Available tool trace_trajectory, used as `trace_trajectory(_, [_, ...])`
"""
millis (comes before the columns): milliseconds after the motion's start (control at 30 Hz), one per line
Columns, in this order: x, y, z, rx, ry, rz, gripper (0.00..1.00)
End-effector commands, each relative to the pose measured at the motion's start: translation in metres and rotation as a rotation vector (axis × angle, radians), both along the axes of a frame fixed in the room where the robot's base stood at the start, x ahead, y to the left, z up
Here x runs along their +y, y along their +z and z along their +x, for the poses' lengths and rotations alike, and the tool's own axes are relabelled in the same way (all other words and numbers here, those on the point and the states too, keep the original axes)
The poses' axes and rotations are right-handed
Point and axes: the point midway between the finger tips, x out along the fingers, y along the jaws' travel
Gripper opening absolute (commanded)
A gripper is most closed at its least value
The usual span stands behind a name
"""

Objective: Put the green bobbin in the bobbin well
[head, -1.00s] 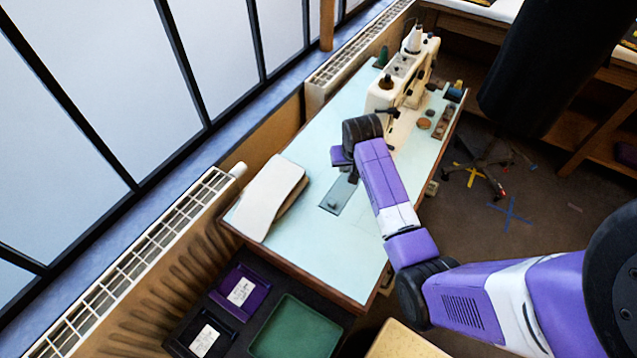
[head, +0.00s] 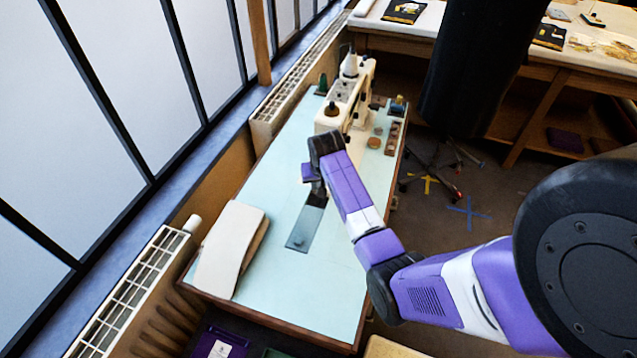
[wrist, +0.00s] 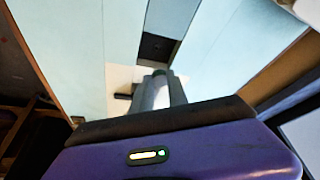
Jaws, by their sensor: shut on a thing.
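My gripper (head: 315,186) is low over the light blue sewing table, in front of the white sewing machine (head: 340,100). In the wrist view its fingers (wrist: 160,88) are closed, with a small bit of green at their tips, the green bobbin (wrist: 160,72), mostly hidden by the fingers. A dark square recess (wrist: 156,47) lies just beyond the fingertips; it looks like the bobbin well, but I cannot be sure. A grey metal plate (head: 306,230) with a small knob lies flat on the table beside the gripper. In the head view the wrist hides the bobbin.
Brown round items (head: 375,142) and a spool (head: 398,104) sit right of the machine. Windows and a radiator line the left side.

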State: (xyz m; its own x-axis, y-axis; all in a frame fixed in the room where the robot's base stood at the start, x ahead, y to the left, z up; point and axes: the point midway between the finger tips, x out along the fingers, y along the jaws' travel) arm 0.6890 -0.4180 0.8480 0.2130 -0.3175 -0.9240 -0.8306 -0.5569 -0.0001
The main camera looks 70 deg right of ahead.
Motion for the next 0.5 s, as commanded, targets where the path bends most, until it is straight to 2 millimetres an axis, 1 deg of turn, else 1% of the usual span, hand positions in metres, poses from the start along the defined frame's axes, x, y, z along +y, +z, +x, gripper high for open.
trace_trajectory(33, [0.0,-0.008,0.0,0.0,0.0,0.0,0.0])
trace_trajectory(500, [0.0,-0.041,0.0,0.0,0.001,0.0,0.0])
